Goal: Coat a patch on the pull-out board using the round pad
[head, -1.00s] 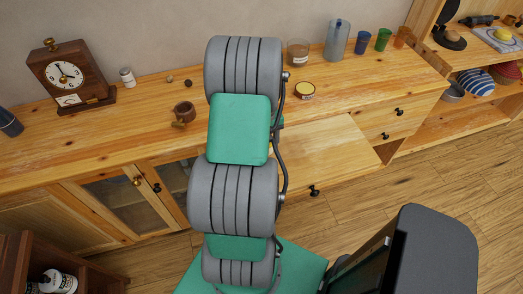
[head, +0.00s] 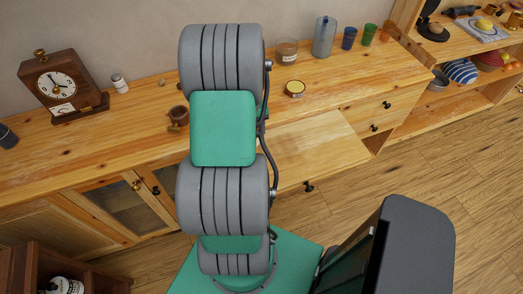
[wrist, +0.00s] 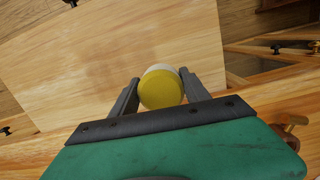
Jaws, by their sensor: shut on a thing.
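The pull-out board (head: 312,150) extends from the front of the wooden cabinet, with a dark knob on its front edge. It fills much of the wrist view (wrist: 60,70), where a faintly darker area shows on its surface. My gripper (wrist: 158,88) is shut on the round pad (wrist: 161,90), which is yellow with a whitish far side. The pad is in front of the board in the wrist view; I cannot tell whether it touches it. My arm hides the gripper and pad in the head view. An open round tin (head: 295,88) with yellowish contents stands on the cabinet top.
On the cabinet top, a clock (head: 55,85), a small white jar (head: 119,83) and a wooden cup (head: 178,117) are left of my arm. A glass jar (head: 286,50), a clear tumbler (head: 324,37) and coloured cups (head: 349,38) stand at the back right. Open shelves (head: 470,80) are far right.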

